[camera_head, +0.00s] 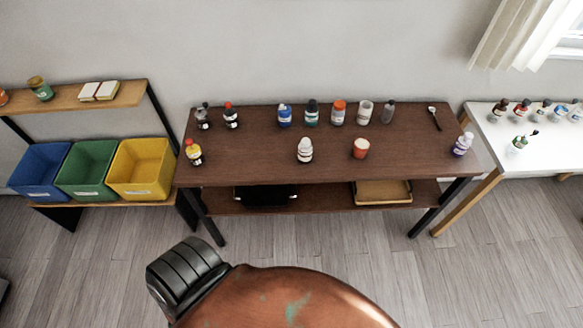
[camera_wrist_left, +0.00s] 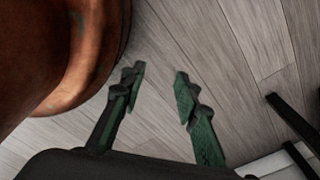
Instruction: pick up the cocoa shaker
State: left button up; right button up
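Several small bottles and jars stand on the dark brown table, and at this size I cannot tell which is the cocoa shaker. In the head view, a white jar with a dark label (camera_head: 305,151) and an orange-red cup (camera_head: 360,148) stand toward the front. Behind them are a blue-labelled bottle (camera_head: 285,116), a dark green-labelled bottle (camera_head: 311,113), an orange-lidded jar (camera_head: 338,112), a white cup (camera_head: 365,112) and a grey bottle (camera_head: 388,112). My left gripper (camera_wrist_left: 158,78) is open and empty over the floor in the left wrist view. My right gripper is out of view.
The brown table (camera_head: 260,170) also holds bottles at its left and right ends and a spoon (camera_head: 433,117). A white table (camera_head: 490,140) with small bottles stands right. A shelf with blue, green and yellow bins (camera_head: 140,172) stands left. Floor before the table is clear.

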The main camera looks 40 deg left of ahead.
aim_at(304, 158)
jog(key=k, duration=0.5)
jog(key=u, duration=1.45)
jog(key=i, duration=0.45)
